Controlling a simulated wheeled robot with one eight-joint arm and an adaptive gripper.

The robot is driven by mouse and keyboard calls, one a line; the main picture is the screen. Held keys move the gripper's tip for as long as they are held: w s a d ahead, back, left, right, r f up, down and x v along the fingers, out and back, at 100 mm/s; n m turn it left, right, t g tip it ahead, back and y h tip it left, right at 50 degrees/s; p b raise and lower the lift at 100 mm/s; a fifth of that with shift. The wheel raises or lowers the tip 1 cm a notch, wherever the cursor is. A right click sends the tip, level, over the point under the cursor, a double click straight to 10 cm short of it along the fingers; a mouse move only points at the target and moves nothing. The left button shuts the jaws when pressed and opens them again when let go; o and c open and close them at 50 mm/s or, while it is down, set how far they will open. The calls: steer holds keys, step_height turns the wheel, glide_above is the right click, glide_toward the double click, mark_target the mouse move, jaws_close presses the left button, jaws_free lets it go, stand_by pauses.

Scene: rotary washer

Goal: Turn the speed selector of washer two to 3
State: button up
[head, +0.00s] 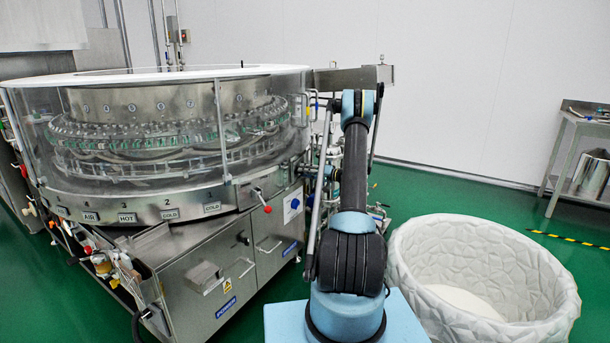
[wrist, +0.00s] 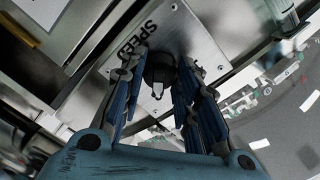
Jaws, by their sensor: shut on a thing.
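In the wrist view, a silver plate (wrist: 190,30) lettered SPEED carries a dark round knob (wrist: 160,68) with a light-coloured pointer at its near side. The fingers of my gripper (wrist: 161,60) stand on both sides of the knob and are shut on it. The scale marks round the knob are partly hidden by the fingers, so I cannot read the setting. In the head view, the rotary washer (head: 145,212) is a large steel drum with a clear guard. My arm reaches to its right side; my gripper is hidden there.
A white textured bin (head: 480,255) stands on the green floor right of my arm. A steel table (head: 585,130) is at the far right by the wall. Handles and a small red-knobbed lever (head: 267,208) stick out from the washer's front.

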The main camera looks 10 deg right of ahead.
steer(key=shift+d, duration=0.15)
steer(key=o, duration=1.1)
steer(key=shift+f, duration=0.1)
steer(key=v, duration=1.1)
steer(key=shift+s+d+f, duration=0.1)
steer(key=shift+s+d, duration=0.1)
steer(key=shift+d, duration=0.15)
